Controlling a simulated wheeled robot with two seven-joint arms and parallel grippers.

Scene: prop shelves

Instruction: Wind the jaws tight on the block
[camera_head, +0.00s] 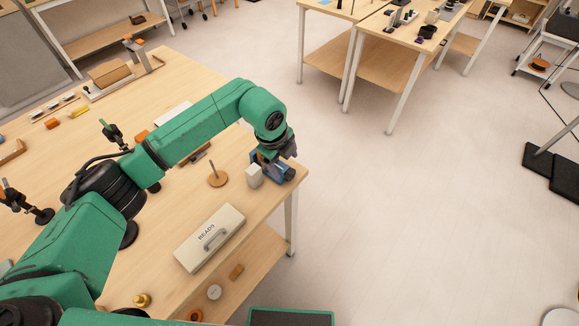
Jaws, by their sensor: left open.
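A small blue vise (289,174) sits at the right corner of the wooden table. A pale grey block (254,176) stands upright at the vise's left side. I cannot tell from this view whether the jaws touch it. My left gripper (270,157) is open, just above and behind the vise. The wrist above it hides part of the vise, and I cannot see whether the fingers touch any part of it. My right gripper is not in view.
A wooden disc with an upright peg (217,179) stands left of the block. A cream box labelled BEADS (209,238) lies near the front edge. A brass knob (142,300) is at the lower left. Open floor lies right of the table (160,263).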

